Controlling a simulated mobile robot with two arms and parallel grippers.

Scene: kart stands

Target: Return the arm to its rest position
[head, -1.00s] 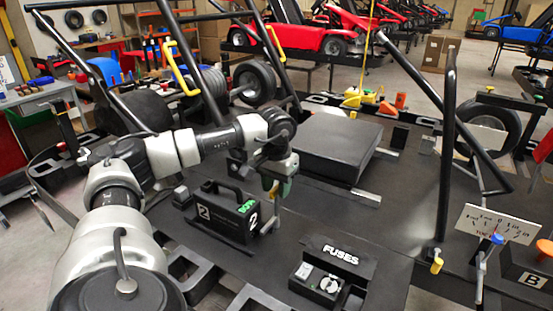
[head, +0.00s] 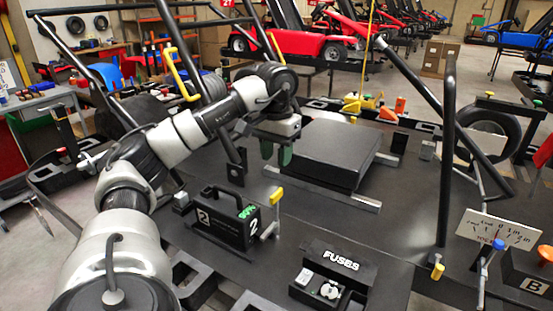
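My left arm (head: 165,145) reaches in from the left over the dark kart deck. Its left gripper (head: 276,153) points down, with two green-padded fingers set apart and nothing between them. It hangs in the air beside the left end of a black box-like block (head: 325,150). Below it stands a metal post with a yellow top (head: 277,196), clear of the fingers. A black case marked 2 (head: 225,222) sits just left of that post. My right gripper is not in view.
A FUSES box (head: 335,268) stands at the front middle. At the right are a black upright tube (head: 446,160), a white gauge card (head: 498,229), a blue-topped lever (head: 497,245) and a box marked B (head: 530,275). The deck right of the post is largely clear.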

